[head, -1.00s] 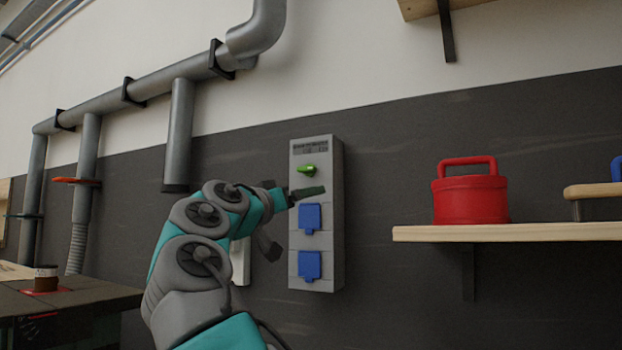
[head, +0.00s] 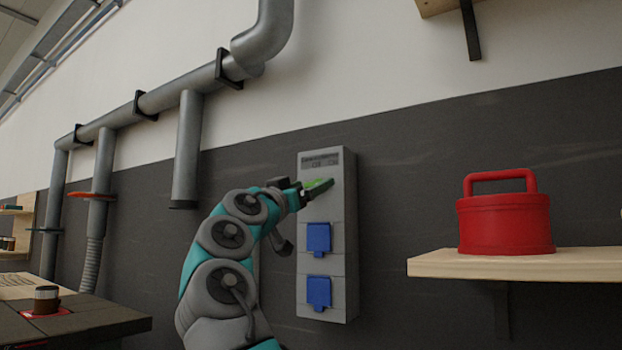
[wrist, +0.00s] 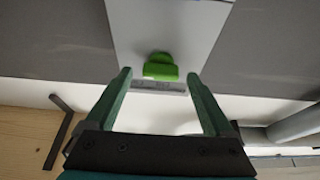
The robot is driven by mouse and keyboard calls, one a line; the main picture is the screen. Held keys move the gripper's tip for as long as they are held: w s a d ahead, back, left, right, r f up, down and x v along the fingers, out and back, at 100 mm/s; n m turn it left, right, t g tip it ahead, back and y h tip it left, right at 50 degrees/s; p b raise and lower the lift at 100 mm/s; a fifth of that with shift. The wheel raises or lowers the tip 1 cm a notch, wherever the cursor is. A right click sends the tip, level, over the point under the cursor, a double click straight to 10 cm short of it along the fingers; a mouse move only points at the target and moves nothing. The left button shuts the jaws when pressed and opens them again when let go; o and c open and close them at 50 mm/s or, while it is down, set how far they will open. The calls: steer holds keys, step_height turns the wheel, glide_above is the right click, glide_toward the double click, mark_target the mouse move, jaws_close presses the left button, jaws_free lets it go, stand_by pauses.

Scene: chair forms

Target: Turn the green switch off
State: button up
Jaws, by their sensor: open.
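The green switch (head: 313,183) is on the upper part of a grey wall box (head: 312,290), below a small label panel (head: 322,160). In the head view my gripper (head: 322,188) is in front of the switch and hides much of it. In the wrist view the green switch (wrist: 160,67) shows as a rounded knob between and just beyond the fingertips of my gripper (wrist: 159,76). The fingers are open, one on each side, with a gap to the switch on both sides. I cannot tell which way the switch is set.
Two blue socket covers (head: 318,238) are on the box below the switch. A red container (head: 505,224) stands on a wooden shelf (head: 520,264) to the right. Grey pipes (head: 187,150) run along the wall at left. A dark table (head: 85,318) is at lower left.

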steer(key=shift+w+d+r, duration=0.15)
steer(key=shift+w+d, duration=0.05)
steer(key=shift+w, duration=0.2)
steer(key=shift+c, duration=0.2)
steer(key=c, duration=1.3)
